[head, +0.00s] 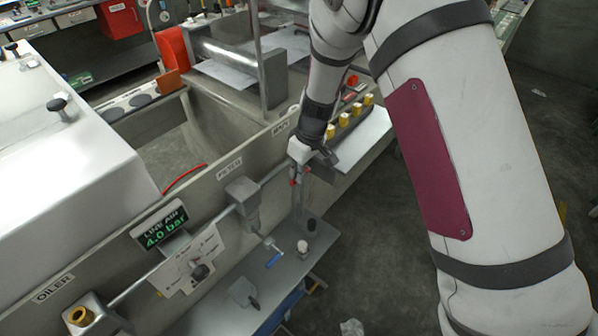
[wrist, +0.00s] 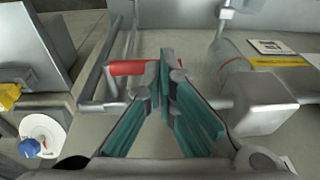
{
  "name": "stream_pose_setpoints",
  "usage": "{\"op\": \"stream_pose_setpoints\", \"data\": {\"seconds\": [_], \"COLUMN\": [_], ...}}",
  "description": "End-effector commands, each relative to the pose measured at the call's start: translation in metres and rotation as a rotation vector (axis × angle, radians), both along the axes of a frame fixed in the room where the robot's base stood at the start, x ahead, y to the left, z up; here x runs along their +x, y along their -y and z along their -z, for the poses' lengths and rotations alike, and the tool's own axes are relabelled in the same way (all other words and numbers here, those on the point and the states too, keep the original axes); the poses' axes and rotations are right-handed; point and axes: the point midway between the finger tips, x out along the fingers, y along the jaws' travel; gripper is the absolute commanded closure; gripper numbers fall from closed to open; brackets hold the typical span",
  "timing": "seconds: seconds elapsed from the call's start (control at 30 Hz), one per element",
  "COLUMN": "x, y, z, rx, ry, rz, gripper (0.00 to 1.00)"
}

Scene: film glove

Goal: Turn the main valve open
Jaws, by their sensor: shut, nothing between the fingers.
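The main valve's label (head: 281,127) is on the grey wall of the machine, beside the lower end of my arm in the head view. In the wrist view a red lever handle (wrist: 128,68) lies roughly level, on the left of my fingers. My gripper (wrist: 167,55) is shut and empty, its teal-padded fingers together at the tips. The tips are at the right end of the red handle; I cannot tell whether they touch it. In the head view my gripper (head: 304,172) is small and partly hidden by my own wrist, with red bits around it.
A pipe runs along the wall past the filter (head: 243,190) to the oiler (head: 88,314). A green display (head: 163,227) reads line air 4.0 bar. A blue-handled item (head: 273,257) and dark and white knobs are on the lower shelf. Yellow-topped parts (head: 344,120) stand beyond my gripper.

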Motion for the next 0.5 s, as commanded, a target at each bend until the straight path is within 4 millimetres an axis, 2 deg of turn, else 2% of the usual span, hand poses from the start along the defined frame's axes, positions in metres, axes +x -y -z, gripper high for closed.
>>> {"op": "stream_pose_setpoints", "data": {"seconds": [0.33,0.5], "x": [-0.001,-0.008], "y": [-0.001,0.002], "z": [-0.014,-0.038], "rx": [0.002,0.003], "ry": [0.001,0.001], "rz": [-0.001,-0.001], "gripper": [1.00,1.00]}}
